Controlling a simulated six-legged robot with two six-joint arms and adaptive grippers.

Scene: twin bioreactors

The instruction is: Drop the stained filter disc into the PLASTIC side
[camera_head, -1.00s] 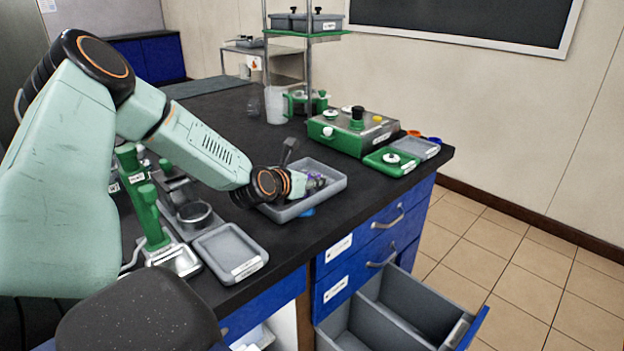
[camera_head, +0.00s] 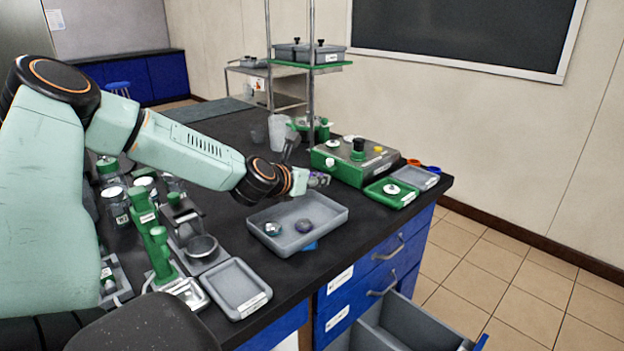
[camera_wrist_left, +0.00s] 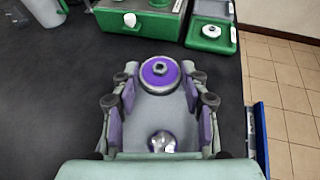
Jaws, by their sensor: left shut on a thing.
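My left gripper (camera_head: 318,180) is raised above the back edge of the grey tray (camera_head: 335,222). In the left wrist view, its fingers (camera_wrist_left: 160,80) are shut on a round disc (camera_wrist_left: 160,72) with a purple ring and a pale hub, which looks like the stained filter disc. In the head view the disc is mostly hidden by the fingers. Below right, the open grey drawer (camera_head: 398,318) is cut off by the frame's bottom edge. Its PLASTIC side cannot be made out. My right gripper is not in view.
A green-and-steel device (camera_head: 352,160) and a green dish (camera_head: 391,192) stand at the back right. An empty grey tray (camera_head: 236,288) lies in front. Tiled floor is right of the bench.

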